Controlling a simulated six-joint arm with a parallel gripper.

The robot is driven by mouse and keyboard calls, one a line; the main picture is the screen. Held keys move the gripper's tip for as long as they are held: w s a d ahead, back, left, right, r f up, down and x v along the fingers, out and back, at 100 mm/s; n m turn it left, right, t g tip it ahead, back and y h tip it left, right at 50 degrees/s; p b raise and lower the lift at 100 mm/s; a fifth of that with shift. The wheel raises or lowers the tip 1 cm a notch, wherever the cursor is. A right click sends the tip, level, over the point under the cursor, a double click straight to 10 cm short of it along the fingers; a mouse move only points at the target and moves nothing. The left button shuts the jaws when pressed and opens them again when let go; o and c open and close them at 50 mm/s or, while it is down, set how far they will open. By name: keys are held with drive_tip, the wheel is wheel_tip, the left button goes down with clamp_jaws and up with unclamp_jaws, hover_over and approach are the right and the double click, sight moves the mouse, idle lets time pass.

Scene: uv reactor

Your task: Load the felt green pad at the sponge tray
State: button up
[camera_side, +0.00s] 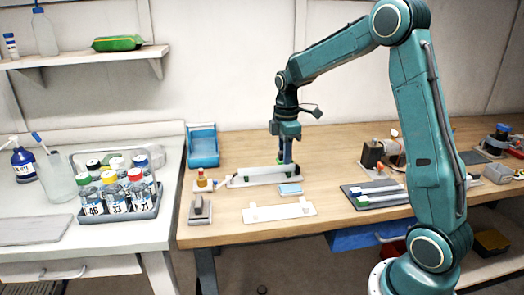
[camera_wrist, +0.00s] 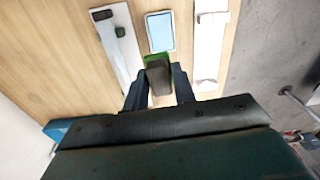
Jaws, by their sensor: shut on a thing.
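The felt green pad (camera_wrist: 150,60) is in my gripper in the wrist view. It shows as a green edge around a dark grey block (camera_wrist: 158,78) between the two fingers. My gripper (camera_wrist: 158,88) is shut on it. A small light-blue tray with a pale rim, which looks like the sponge tray (camera_wrist: 160,32), lies just beyond the pad. In the side view this tray (camera_side: 290,189) lies flat on the wooden table, in front of my gripper (camera_side: 286,162). The pad is too small to make out clearly there, and its height above the table is unclear.
A long white plate (camera_side: 250,179) and a white front plate (camera_side: 280,212) lie on either side of the tray. A blue bin (camera_side: 203,146), a small bottle (camera_side: 202,178) and a grey holder (camera_side: 199,210) stand left. A dark mat (camera_side: 377,195) is right.

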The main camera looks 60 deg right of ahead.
sight(292, 159)
drive_tip(key=shift+s+d+f, duration=0.3)
drive_tip(key=shift+s+f, duration=0.2)
drive_tip(key=shift+f, duration=0.1)
drive_tip(key=shift+s+d+f, duration=0.25)
drive_tip(key=shift+s+f, duration=0.2)
drive_tip(key=shift+f, duration=0.1)
drive_tip(key=shift+f, duration=0.2)
drive_tip(key=shift+f, duration=2.75)
drive_tip(key=shift+f, duration=0.65)
drive_tip(key=shift+r, duration=3.6)
drive_tip(key=shift+w+a, duration=0.1)
drive_tip(key=shift+a, duration=0.05)
